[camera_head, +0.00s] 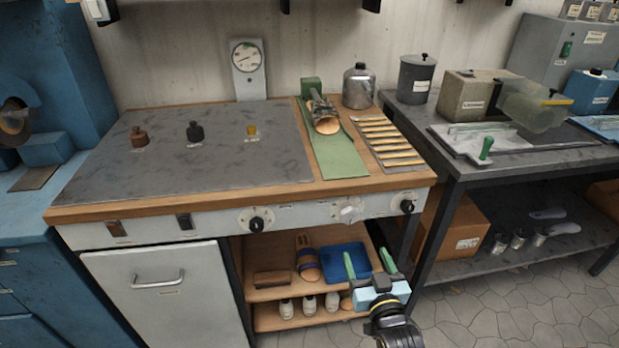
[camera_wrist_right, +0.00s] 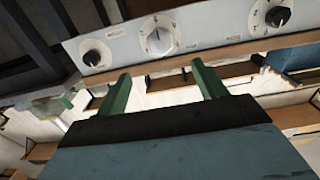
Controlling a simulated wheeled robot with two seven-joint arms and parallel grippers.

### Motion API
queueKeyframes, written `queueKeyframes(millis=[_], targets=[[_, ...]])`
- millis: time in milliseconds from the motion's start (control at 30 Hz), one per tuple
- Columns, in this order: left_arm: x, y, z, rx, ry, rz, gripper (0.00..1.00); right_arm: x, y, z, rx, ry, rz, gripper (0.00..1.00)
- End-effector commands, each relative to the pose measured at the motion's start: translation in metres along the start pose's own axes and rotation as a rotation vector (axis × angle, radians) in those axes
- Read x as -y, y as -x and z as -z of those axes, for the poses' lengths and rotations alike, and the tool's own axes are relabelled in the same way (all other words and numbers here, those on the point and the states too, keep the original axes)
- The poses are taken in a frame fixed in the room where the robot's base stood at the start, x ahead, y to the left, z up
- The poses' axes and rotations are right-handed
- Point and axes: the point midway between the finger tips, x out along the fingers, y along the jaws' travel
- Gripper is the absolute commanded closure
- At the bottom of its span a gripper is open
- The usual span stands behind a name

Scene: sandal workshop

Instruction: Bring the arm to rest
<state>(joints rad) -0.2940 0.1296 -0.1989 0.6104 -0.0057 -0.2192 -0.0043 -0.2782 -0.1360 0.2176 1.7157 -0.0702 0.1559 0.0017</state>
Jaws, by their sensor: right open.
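My right gripper (camera_head: 370,264) shows at the bottom centre of the head view, low in front of the bench's open shelves. Its two green fingers are apart with nothing between them. In the right wrist view the fingers (camera_wrist_right: 162,92) also stand apart and empty, below the bench's control panel (camera_wrist_right: 165,38) with its knobs. My left gripper is not in either view.
The workbench (camera_head: 330,196) carries a grey plate, a green mat (camera_head: 335,158) and a gauge (camera_head: 247,57). Shelves below hold a blue tray (camera_head: 346,262), a sandal (camera_head: 307,258) and several bottles. A dark table (camera_head: 545,160) stands right. Floor (camera_head: 480,310) at lower right is clear.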

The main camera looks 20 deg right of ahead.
Motion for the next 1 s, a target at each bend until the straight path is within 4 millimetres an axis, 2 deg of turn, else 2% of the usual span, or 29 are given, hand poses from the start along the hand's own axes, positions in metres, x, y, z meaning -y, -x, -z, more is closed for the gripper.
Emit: queueKeyframes(millis=[133, 233, 267, 367, 400, 467, 500, 567, 600, 667, 700, 833, 900, 1000], targets=[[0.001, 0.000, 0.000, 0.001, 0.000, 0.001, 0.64, 0.001, 0.001, -0.005, 0.012, 0.001, 0.004, 0.30], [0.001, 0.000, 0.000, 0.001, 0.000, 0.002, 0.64, 0.009, 0.005, -0.031, 0.075, 0.006, 0.029, 0.30], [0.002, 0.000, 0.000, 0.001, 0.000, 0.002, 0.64, 0.013, 0.007, -0.044, 0.107, 0.008, 0.040, 0.30], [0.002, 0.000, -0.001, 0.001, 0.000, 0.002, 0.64, 0.026, 0.025, -0.103, 0.256, 0.026, 0.092, 0.30], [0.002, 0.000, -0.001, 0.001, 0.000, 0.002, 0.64, 0.032, 0.037, -0.131, 0.328, 0.036, 0.117, 0.30], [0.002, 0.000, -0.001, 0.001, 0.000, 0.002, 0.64, 0.038, 0.059, -0.172, 0.439, 0.056, 0.152, 0.30], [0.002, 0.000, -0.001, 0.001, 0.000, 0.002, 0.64, 0.041, 0.075, -0.199, 0.513, 0.070, 0.174, 0.30], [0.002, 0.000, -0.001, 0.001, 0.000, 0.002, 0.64, 0.041, 0.103, -0.235, 0.622, 0.097, 0.204, 0.30], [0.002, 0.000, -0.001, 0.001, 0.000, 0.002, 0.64, 0.040, 0.123, -0.259, 0.694, 0.116, 0.223, 0.30], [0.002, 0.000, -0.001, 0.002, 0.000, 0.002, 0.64, 0.034, 0.156, -0.291, 0.804, 0.149, 0.249, 0.30], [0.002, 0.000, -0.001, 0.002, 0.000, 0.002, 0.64, 0.029, 0.179, -0.311, 0.876, 0.172, 0.265, 0.30], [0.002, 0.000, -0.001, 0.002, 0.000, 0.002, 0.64, 0.001, 0.258, -0.362, 1.101, 0.254, 0.303, 0.30], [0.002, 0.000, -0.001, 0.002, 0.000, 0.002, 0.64, -0.017, 0.297, -0.380, 1.207, 0.297, 0.316, 0.30], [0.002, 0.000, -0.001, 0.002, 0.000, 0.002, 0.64, -0.042, 0.341, -0.396, 1.326, 0.349, 0.326, 0.30]])
